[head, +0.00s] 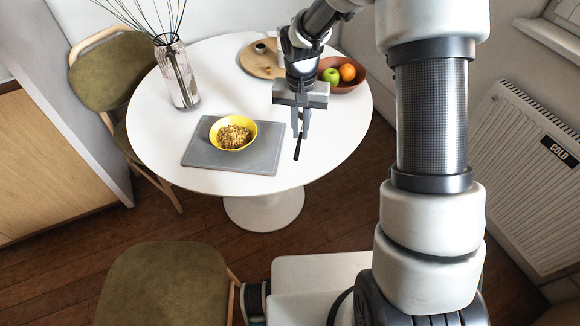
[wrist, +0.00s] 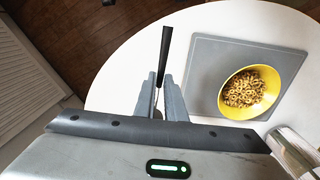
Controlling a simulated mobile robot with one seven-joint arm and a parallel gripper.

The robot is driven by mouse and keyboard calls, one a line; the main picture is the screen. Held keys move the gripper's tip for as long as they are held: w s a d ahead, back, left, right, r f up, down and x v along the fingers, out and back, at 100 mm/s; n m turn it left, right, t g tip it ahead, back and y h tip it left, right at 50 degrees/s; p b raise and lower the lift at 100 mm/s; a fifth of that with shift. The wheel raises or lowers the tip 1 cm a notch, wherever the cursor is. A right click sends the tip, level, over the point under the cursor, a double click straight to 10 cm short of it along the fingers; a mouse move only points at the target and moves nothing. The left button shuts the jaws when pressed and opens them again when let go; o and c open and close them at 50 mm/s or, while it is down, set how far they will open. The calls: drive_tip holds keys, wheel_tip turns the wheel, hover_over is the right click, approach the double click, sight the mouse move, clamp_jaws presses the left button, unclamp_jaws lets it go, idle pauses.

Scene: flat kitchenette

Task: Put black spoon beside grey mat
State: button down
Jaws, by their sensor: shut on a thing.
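My gripper (head: 300,121) is over the round white table, to the right of the grey mat. It is shut on the black spoon (head: 298,147), whose dark handle points down toward the table's near edge in the head view. In the wrist view the spoon handle (wrist: 165,52) sticks out past the fingertips of my gripper (wrist: 161,80); the rest of the spoon is mostly hidden between the fingers. The grey mat (head: 200,154) lies flat on the table, and it also shows in the wrist view (wrist: 208,62). I cannot tell whether the spoon touches the table.
A yellow bowl (head: 254,129) of cereal stands on the mat. A glass vase (head: 181,88) with stems stands at the left. A wooden board (head: 256,69) and a brown fruit bowl (head: 352,84) are at the back. The table (head: 335,140) is clear right of the spoon.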

sight(291, 157)
drive_tip(key=f+b, duration=0.1)
drive_tip(key=f, duration=0.2)
drive_tip(key=a+f, duration=0.1)
drive_tip(key=f, duration=0.2)
drive_tip(key=w+a+f+b, duration=0.1)
drive_tip(key=f, duration=0.2)
drive_tip(key=shift+a+b, duration=0.2)
drive_tip(key=shift+b, duration=0.15)
drive_tip(key=shift+f, duration=0.2)
drive_tip(key=c, duration=1.8)
unclamp_jaws()
drive_tip(key=shift+r, duration=0.1)
